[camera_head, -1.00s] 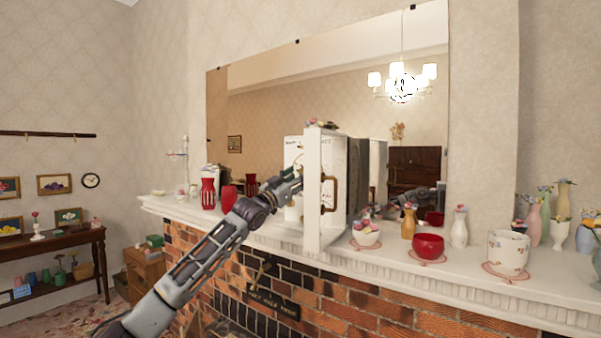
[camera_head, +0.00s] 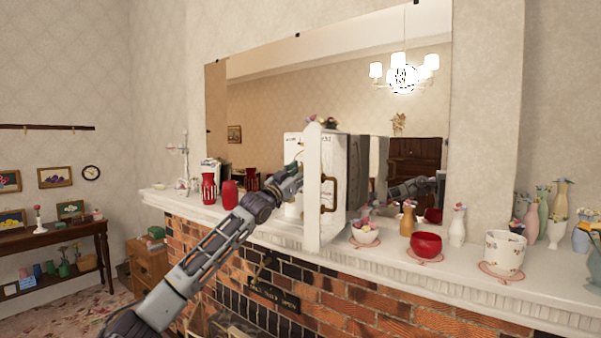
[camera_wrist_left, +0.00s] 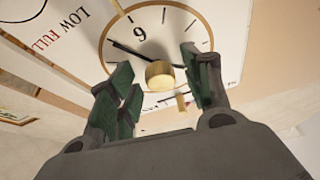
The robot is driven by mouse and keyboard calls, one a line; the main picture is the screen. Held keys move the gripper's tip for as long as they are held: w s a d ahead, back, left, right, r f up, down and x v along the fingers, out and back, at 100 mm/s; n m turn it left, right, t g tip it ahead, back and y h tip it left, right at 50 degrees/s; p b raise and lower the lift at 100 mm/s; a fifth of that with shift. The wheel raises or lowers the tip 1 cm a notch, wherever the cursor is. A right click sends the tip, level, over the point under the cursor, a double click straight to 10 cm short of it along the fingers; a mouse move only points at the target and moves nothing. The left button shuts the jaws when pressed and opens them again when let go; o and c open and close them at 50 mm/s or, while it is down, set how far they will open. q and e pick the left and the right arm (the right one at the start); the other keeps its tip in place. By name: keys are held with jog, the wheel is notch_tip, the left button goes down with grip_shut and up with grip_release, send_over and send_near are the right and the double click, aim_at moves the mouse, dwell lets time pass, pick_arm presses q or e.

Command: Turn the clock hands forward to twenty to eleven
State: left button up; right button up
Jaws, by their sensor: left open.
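The white clock case (camera_head: 335,220) stands on the mantel, with a white door or panel (camera_head: 313,160) edge-on in front. In the left wrist view its round dial (camera_wrist_left: 185,28) has a brass rim and one large black numeral. A brass knob (camera_wrist_left: 159,75) sits at the dial's middle, and a thin black hand (camera_wrist_left: 128,49) runs from it to the upper left. My left gripper (camera_head: 296,172) is at the clock's face. In the left wrist view its green-padded fingers (camera_wrist_left: 157,64) are spread, one on each side of the knob, apart from it.
On the mantel (camera_head: 385,262), red vases (camera_head: 229,194) stand left of the clock. A flower bowl (camera_head: 365,232), a red bowl (camera_head: 426,245) and a patterned pot (camera_head: 505,252) stand to its right. A mirror (camera_head: 270,110) hangs behind. The brick fireplace (camera_head: 350,310) is below.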

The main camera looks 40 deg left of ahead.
pick_arm(q)
jog(key=shift+c, duration=0.2)
jog(key=c, duration=1)
jog(key=shift+r+m+p, duration=0.1)
jog(key=shift+m+p, duration=0.3)
jog(key=shift+a+m+h+p, duration=0.1)
jog(key=shift+m+h+p, duration=0.3)
jog(key=shift+m+p, duration=0.1)
jog(key=shift+m+h+p, duration=0.6)
jog(key=shift+m+p, duration=0.2)
jog(key=shift+p, duration=0.05)
jog(key=shift+m+p, duration=0.4)
jog(key=shift+p, duration=0.05)
jog(key=shift+a+r+m+g+h+p, duration=0.1)
jog(key=shift+m+g+h+p, duration=0.3)
jog(key=shift+m+p, duration=0.8)
jog(key=shift+m+h+p, duration=0.5)
jog(key=shift+m+p, duration=0.1)
jog(key=shift+p, duration=0.2)
pick_arm(e)
notch_tip(320, 180, up, 9)
jog(key=a, duration=0.1)
jog(key=shift+s+a+f, duration=0.2)
jog(key=shift+s+a, duration=0.2)
